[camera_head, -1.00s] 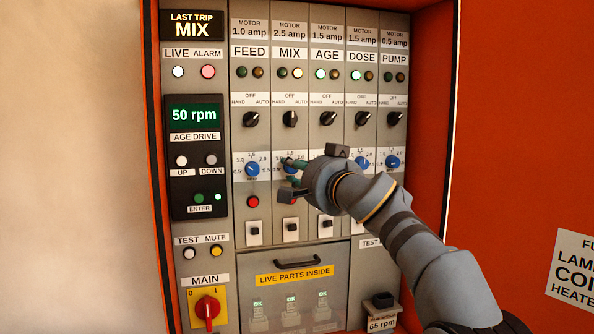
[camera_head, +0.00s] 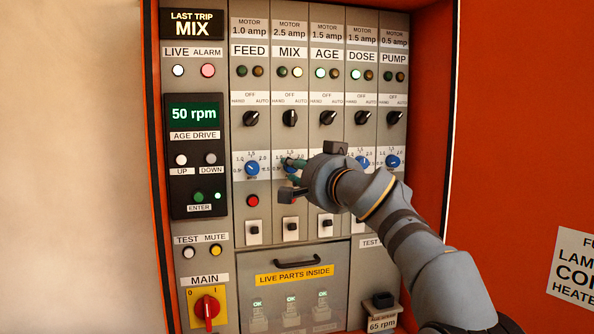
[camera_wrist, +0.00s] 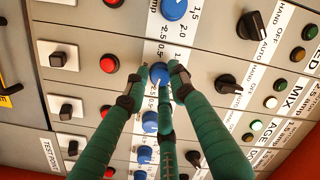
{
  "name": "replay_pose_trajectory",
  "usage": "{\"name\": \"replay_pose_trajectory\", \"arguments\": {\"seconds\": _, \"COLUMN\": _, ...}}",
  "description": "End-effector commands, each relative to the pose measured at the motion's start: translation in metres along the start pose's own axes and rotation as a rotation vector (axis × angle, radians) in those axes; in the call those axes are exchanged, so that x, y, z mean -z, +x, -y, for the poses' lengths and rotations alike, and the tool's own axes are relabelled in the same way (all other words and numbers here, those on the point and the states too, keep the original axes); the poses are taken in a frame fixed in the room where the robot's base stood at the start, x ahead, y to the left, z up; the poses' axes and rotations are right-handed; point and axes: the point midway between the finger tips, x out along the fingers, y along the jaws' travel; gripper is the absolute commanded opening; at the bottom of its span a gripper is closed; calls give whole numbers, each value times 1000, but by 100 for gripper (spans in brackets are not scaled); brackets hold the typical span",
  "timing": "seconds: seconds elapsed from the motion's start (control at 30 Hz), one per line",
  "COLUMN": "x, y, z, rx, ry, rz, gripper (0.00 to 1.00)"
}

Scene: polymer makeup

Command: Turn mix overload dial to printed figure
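The mix overload dial (camera_wrist: 158,74) is a small blue knob on the panel. In the head view my fingers cover most of it, and its pointer setting cannot be read. My gripper (camera_wrist: 159,74) has green fingers; two tips sit close against opposite sides of this dial in the wrist view, and the third finger lies lower in that picture. The gripper also shows at the dial in the head view (camera_head: 293,169). The mix plate (camera_head: 290,36) prints "Motor 2.5 amp".
The feed dial (camera_head: 252,168), dose dial (camera_head: 362,163) and pump dial (camera_head: 393,161) are close by in the same row. Black selector switches (camera_head: 290,118) stand above and a red button (camera_head: 252,201) below. An orange cabinet edge (camera_head: 433,100) borders the panel on the right.

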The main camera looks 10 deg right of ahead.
Motion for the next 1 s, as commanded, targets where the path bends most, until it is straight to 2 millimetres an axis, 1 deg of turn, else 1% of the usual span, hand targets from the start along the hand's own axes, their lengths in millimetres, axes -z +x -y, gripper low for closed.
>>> {"name": "replay_pose_trajectory", "arguments": {"seconds": 0.03, "x": 0, "y": 0, "z": 0, "rx": 0, "ry": 1, "rz": 1, "gripper": 28}}
{"name": "replay_pose_trajectory", "arguments": {"seconds": 0.27, "x": 0, "y": 0, "z": 0, "rx": 0, "ry": 1, "rz": 0, "gripper": 42}}
{"name": "replay_pose_trajectory", "arguments": {"seconds": 0.57, "x": 0, "y": -2, "z": 0, "rx": 0, "ry": 1, "rz": -1, "gripper": 42}}
{"name": "replay_pose_trajectory", "arguments": {"seconds": 0.67, "x": 1, "y": -11, "z": 0, "rx": 0, "ry": 1, "rz": -2, "gripper": 42}}
{"name": "replay_pose_trajectory", "arguments": {"seconds": 0.9, "x": 1, "y": -52, "z": 0, "rx": 0, "ry": 1, "rz": -3, "gripper": 42}}
{"name": "replay_pose_trajectory", "arguments": {"seconds": 1.0, "x": 0, "y": -64, "z": 0, "rx": 0, "ry": 1, "rz": -1, "gripper": 42}}
